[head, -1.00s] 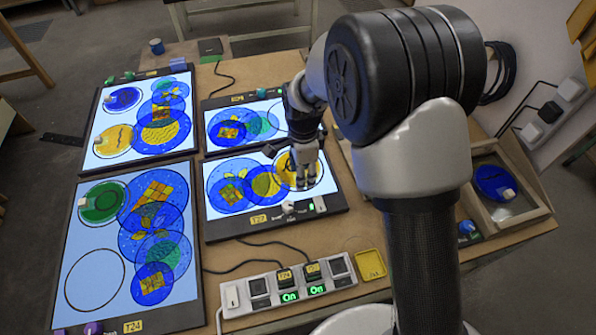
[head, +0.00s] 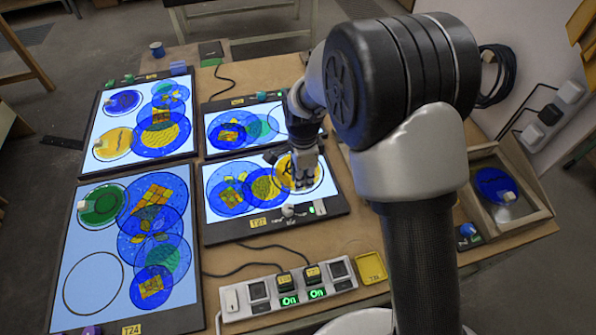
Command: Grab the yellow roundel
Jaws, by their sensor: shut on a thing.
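A yellow roundel (head: 284,171) is at the right end of the lit lower middle panel (head: 218,226), inside a dark outline circle. My gripper (head: 304,185) points down over this roundel and hides part of it. It is shut on the roundel's grip, which the fingers mostly cover. I cannot tell whether the disc is touching the panel or just above it. Another yellow roundel (head: 115,146) with a pale grip block lies on the upper left panel (head: 168,78), below a blue roundel (head: 122,102).
A green roundel (head: 101,206) lies on the lower left panel, above an empty outline circle (head: 94,284). A wooden tray (head: 542,210) at right holds a blue roundel (head: 492,184). A power strip (head: 237,310) with cables and a yellow dish (head: 371,267) stand in front.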

